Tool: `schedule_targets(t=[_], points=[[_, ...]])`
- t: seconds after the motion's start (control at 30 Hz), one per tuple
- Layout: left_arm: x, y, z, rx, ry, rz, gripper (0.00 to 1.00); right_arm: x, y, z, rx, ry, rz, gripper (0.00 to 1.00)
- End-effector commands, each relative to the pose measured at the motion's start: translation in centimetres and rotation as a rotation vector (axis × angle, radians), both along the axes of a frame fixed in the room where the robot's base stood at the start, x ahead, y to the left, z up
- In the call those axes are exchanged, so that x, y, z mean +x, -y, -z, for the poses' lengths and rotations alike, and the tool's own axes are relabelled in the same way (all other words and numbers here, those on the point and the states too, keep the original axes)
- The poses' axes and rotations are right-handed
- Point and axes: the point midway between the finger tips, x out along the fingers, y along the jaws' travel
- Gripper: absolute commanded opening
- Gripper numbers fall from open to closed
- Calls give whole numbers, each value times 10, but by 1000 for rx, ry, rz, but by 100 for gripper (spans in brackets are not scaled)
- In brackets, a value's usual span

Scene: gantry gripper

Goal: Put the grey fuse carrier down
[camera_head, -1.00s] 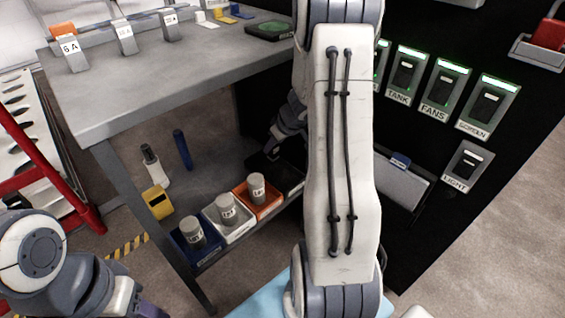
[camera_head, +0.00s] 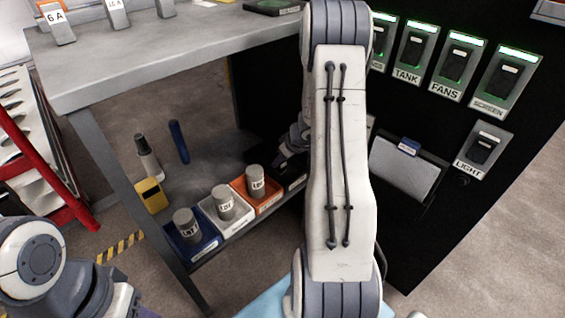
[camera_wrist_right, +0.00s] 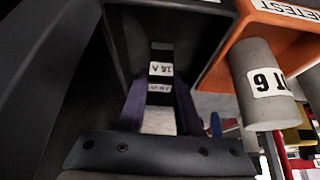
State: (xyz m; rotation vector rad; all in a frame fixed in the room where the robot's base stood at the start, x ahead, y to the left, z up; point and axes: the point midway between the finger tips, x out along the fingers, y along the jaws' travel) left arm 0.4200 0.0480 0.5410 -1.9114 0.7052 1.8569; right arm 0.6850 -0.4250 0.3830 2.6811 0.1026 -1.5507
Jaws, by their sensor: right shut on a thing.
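The grey fuse carrier (camera_wrist_right: 160,69) with a "16 A" label is between the purple fingers of my right gripper (camera_wrist_right: 160,88) in the right wrist view. The right gripper is shut on it, inside or just over a black bin (camera_wrist_right: 115,40). I cannot tell whether the carrier touches the bin floor. In the head view the right gripper (camera_head: 286,160) is small and partly hidden behind my right arm, at the black bin right of the orange one. The carrier cannot be made out there. My left arm is at the lower left, its gripper mostly cut off.
Beside the black bin is an orange bin (camera_head: 267,204) with a labelled grey cylinder (camera_head: 255,181). White (camera_head: 235,229) and blue (camera_head: 205,250) bins with cylinders stand farther left. The worktop (camera_head: 160,55) is above the shelf. A black switch panel (camera_head: 405,235) is at the right.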

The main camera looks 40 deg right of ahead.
Motion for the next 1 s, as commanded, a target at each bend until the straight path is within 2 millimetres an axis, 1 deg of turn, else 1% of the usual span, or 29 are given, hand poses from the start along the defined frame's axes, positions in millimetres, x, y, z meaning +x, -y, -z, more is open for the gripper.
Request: schedule_targets(t=[0.17,0.37,0.4,0.47,0.5,0.83,0.93,1.0], points=[[0,0,-1,-1,1,0,50,0,0,-1,0,0,0,0],[0,0,5,-1,1,0,50,0,0,3,0,1,0,0],[0,0,5,0,0,0,50,0,0,3,0,0,0,37],[0,0,4,-1,1,0,50,0,0,2,1,0,0,60],[0,0,4,-1,1,0,50,0,0,2,1,0,0,63],[0,0,1,-1,1,0,50,0,0,0,1,0,0,63],[0,0,-5,-1,1,0,50,-1,0,-7,0,0,1,63],[0,0,-9,-1,1,0,50,-7,1,-18,-1,1,0,63]])
